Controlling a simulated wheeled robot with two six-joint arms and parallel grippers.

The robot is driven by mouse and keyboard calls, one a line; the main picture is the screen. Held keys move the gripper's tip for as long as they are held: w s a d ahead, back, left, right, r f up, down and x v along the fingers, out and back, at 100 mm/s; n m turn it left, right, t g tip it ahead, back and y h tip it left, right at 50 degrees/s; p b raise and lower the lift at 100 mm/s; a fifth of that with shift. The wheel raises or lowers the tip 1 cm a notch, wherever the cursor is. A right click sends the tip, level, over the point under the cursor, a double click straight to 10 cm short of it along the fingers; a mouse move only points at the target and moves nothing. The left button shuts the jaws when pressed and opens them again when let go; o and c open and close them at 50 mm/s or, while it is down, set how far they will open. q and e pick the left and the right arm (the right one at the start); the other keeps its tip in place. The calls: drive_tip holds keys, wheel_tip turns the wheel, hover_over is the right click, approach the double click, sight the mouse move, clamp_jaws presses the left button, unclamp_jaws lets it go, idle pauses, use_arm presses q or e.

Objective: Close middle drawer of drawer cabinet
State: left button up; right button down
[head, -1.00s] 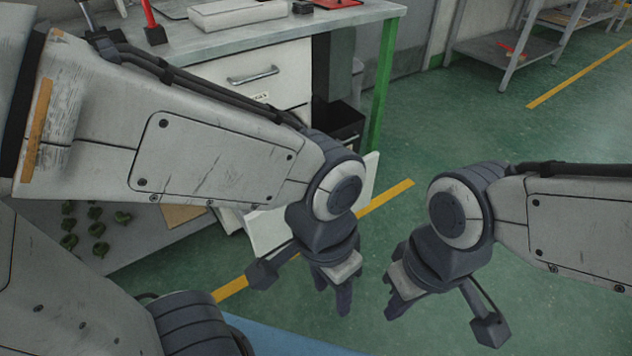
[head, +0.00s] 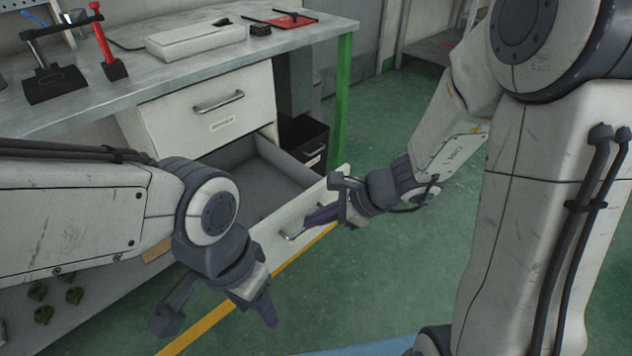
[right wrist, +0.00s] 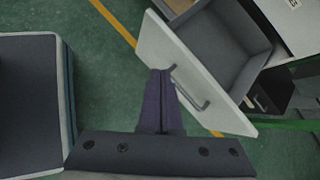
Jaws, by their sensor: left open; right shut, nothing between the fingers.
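The drawer cabinet (head: 160,118) stands under the workbench with its top drawer (head: 216,108) shut. The middle drawer (head: 272,182) below it is pulled out and looks empty. Its white front also shows in the right wrist view (right wrist: 196,62), with a grey bar handle (right wrist: 191,92). My right gripper (head: 308,219) is shut and empty, in front of the drawer front close to the handle. In the right wrist view its fingertips (right wrist: 160,72) overlap the front near one handle end; I cannot tell whether they touch. My left gripper (head: 268,312) is open and empty, left of the drawer front.
The workbench (head: 110,92) carries a white box (head: 195,40), a red-handled tool (head: 105,45) and a red item (head: 292,19). A black bin (head: 304,140) stands right of the cabinet. Green parts (head: 73,295) lie on a low shelf.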

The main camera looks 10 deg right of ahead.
drive_tip(key=w+d+f+m+t+h, duration=0.2)
drive_tip(key=w+d+m+t, duration=0.3)
drive_tip(key=d+m, duration=0.45)
drive_tip(key=g+b, duration=0.1)
drive_tip(key=b, duration=0.2)
approach(312, 195)
drive_tip(key=x, duration=0.5)
drive_tip(key=shift+s+d+f, duration=0.1)
drive_tip(key=shift+s+f, duration=0.1)
drive_tip(key=shift+f, duration=0.1)
drive_tip(key=shift+w+a, duration=0.35)
drive_tip(key=shift+w, duration=0.2)
drive_tip(key=shift+w, duration=0.1)
